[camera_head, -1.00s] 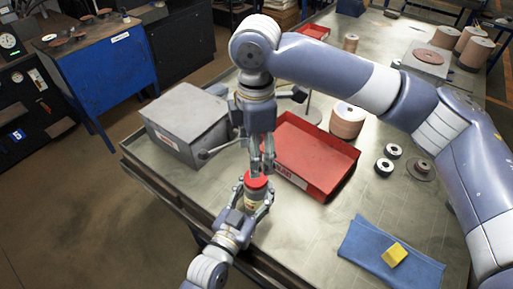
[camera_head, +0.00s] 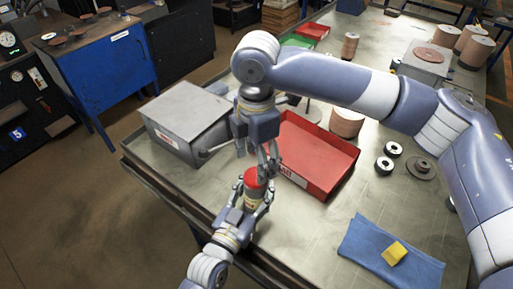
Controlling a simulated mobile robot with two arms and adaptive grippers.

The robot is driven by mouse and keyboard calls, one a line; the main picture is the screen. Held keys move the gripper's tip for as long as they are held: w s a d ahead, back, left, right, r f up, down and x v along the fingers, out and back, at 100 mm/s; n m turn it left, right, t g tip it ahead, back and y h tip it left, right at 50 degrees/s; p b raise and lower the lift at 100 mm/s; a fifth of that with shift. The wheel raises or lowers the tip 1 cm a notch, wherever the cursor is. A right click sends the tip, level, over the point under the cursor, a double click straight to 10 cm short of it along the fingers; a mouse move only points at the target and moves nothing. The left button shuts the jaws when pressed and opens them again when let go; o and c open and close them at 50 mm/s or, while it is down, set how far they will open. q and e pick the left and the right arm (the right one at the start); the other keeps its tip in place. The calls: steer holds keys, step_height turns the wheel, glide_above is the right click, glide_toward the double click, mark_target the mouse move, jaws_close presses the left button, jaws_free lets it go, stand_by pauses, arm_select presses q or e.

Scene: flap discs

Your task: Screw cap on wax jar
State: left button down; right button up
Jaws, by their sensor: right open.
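The wax jar (camera_head: 249,204) is a small jar with a pale, partly hidden body, upright off the table's near-left edge. The red cap (camera_head: 254,179) sits on top of the jar; I cannot tell how tightly. My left gripper (camera_head: 254,203) is shut on the jar's body, with a finger on each side. My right gripper (camera_head: 268,164) is open and points down just above and right of the cap. Its fingers overlap the cap's far edge in the picture, and I cannot tell whether they touch it.
A red tray (camera_head: 345,168) stands right behind my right gripper. A grey metal box (camera_head: 185,112) with a lever is to the left. A blue cloth (camera_head: 366,243) with a yellow block (camera_head: 395,253) lies at the front right.

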steer(key=shift+f, duration=2.45)
steer(key=c, duration=1.1)
steer(key=m, duration=0.2)
steer(key=shift+s+m, duration=0.1)
steer(key=shift+m, duration=0.3)
steer(key=m, duration=0.4)
steer(key=o, duration=1.2)
